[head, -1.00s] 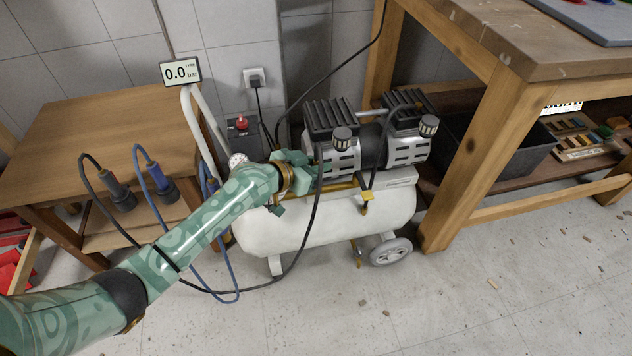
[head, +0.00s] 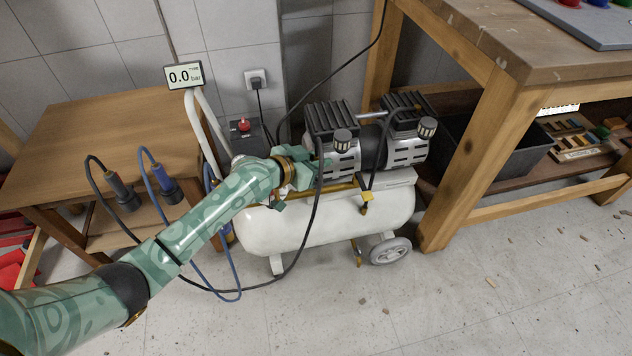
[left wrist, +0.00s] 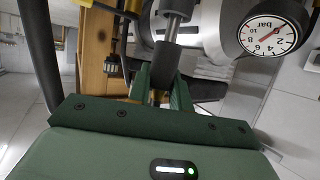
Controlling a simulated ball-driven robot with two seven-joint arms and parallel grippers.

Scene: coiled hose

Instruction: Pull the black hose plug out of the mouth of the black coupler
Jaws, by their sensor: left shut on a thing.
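My left gripper (head: 312,171) is at the front left of the compressor's motor, above its white tank. In the left wrist view its fingers (left wrist: 161,90) are shut on the lower part of a black cylindrical piece (left wrist: 166,64), which I take as the black hose plug. A grey metal cylinder (left wrist: 177,28) runs into its far end. I cannot tell which part is the black coupler's mouth, or how deep the plug sits. The black hose (head: 312,225) hangs from beside the gripper and curves along the floor to the left. My right gripper is not in view.
The compressor (head: 285,232) stands between a small wooden table (head: 110,120) and a workbench (head: 480,160). Dark (head: 122,192) and blue (head: 167,188) hose fittings hang at the table's edge. A pressure gauge (left wrist: 268,33) is near the gripper. The display (head: 185,76) reads 0.0 bar.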

